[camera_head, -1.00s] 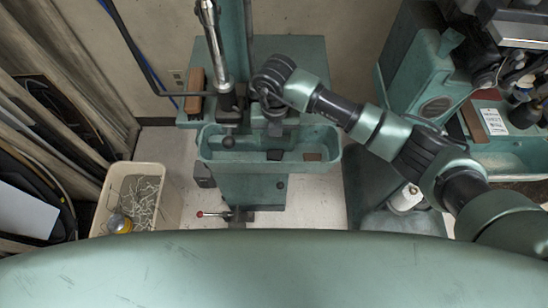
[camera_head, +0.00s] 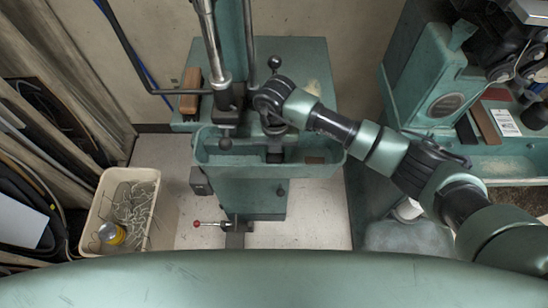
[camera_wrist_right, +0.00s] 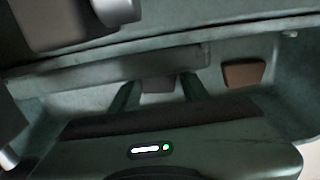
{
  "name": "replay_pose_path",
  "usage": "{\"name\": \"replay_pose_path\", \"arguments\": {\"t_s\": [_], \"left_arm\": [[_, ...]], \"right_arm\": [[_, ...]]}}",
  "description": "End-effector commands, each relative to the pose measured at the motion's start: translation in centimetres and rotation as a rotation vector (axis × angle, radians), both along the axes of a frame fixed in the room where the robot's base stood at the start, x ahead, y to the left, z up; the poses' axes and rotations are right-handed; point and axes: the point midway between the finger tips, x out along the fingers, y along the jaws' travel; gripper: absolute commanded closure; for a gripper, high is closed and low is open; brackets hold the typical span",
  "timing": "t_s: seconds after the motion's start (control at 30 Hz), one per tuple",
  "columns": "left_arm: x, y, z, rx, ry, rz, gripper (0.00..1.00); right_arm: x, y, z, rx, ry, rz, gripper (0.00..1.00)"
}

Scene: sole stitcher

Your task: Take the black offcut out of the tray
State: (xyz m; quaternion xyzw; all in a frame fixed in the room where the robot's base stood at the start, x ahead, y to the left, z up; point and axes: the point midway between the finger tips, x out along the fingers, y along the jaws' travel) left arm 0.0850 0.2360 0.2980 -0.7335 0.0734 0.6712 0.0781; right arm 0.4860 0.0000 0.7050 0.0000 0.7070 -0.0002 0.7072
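The tray (camera_head: 225,172) is a long green trough on the front of the machine. My right gripper (camera_head: 274,158) reaches down into it in the head view, hiding where the black offcut lay. In the right wrist view my two fingers (camera_wrist_right: 158,92) stand apart inside the tray. A small greyish piece (camera_wrist_right: 157,84) shows between them, apart from the fingers as far as I can see; I cannot tell for sure that it is the black offcut. My left gripper is out of view.
A brown offcut (camera_head: 315,160) lies in the tray to the right of my gripper; it shows in the wrist view (camera_wrist_right: 243,74). The machine's column and rods stand behind the tray. A bin (camera_head: 154,180) of scraps with a yellow item is at lower left.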

Motion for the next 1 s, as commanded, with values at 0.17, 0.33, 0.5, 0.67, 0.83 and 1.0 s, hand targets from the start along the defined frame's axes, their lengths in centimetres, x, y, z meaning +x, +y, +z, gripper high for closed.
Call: {"name": "replay_pose_path", "arguments": {"t_s": [0.17, 0.33, 0.5, 0.67, 0.83, 1.0], "left_arm": [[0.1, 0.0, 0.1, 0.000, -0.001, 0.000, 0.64], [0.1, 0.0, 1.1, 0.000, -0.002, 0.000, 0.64], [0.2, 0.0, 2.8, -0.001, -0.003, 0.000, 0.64], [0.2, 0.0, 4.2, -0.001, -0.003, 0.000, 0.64], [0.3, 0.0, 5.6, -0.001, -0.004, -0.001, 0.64], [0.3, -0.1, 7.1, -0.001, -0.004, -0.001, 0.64]], "right_arm": [[0.0, 0.0, 0.1, 0.000, 0.000, 0.000, 0.95], [0.0, 0.0, 1.4, 0.001, -0.001, 0.001, 1.00], [0.1, 0.0, 3.6, 0.001, -0.003, 0.000, 1.00], [0.1, 0.0, 5.5, 0.001, -0.002, 0.000, 1.00], [0.1, 0.0, 7.5, 0.000, -0.001, 0.000, 1.00], [0.0, 0.0, 9.5, 0.000, -0.002, 0.001, 1.00]]}}
